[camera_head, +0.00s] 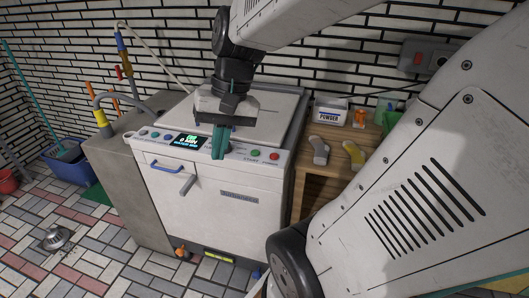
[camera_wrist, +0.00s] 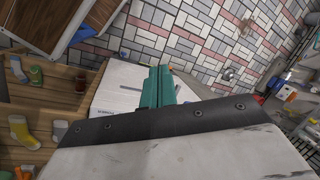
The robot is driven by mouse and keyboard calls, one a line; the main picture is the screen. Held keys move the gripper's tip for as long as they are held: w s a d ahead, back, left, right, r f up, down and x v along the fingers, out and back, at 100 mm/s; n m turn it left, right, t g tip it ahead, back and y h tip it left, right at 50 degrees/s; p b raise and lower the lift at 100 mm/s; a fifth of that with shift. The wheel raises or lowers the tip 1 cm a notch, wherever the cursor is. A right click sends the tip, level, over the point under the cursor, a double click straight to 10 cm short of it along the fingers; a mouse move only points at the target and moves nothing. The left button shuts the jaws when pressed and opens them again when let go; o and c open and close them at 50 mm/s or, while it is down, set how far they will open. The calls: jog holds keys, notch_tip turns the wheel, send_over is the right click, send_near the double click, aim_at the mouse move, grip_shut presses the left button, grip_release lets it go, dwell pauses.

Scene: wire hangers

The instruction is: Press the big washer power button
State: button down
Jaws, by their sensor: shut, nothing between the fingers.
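The washer (camera_head: 215,205) is a big white machine with a control panel along its front top edge. The panel has a lit display (camera_head: 187,141), several small buttons to its left, a green button (camera_head: 255,153) and a red button (camera_head: 274,156) at its right end. The labels are too small to read surely. My gripper (camera_head: 219,152) has teal fingers, shut and empty, pointing down at the panel just right of the display. The fingers hide part of the panel; contact cannot be told. In the wrist view, my shut fingers (camera_wrist: 158,72) cover part of the washer (camera_wrist: 122,82).
A wooden table (camera_head: 309,178) right of the washer holds a powder box (camera_head: 331,112) and socks (camera_head: 353,155). A concrete counter (camera_head: 122,180) with a tap stands left. A blue bin (camera_head: 68,165) is on the tiled floor at far left.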

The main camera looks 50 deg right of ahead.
jog(key=w+d+f+m+t+y, duration=0.1)
jog(key=w+d+f+m, duration=0.1)
jog(key=w+d+m, duration=0.3)
jog(key=d+f+m+t+y, duration=0.1)
jog(key=d+m+t+y, duration=0.1)
jog(key=d, duration=0.5)
jog(key=m+t+h, duration=0.1)
jog(key=m+t, duration=0.3)
jog(key=m, duration=0.3)
send_over(278, 155)
notch_tip(278, 155, down, 4)
jog(key=shift+d+f, duration=0.1)
jog(key=shift+f, duration=0.1)
jog(key=shift+f, duration=4.4)
jog(key=shift+f, duration=0.2)
jog(key=shift+f, duration=0.2)
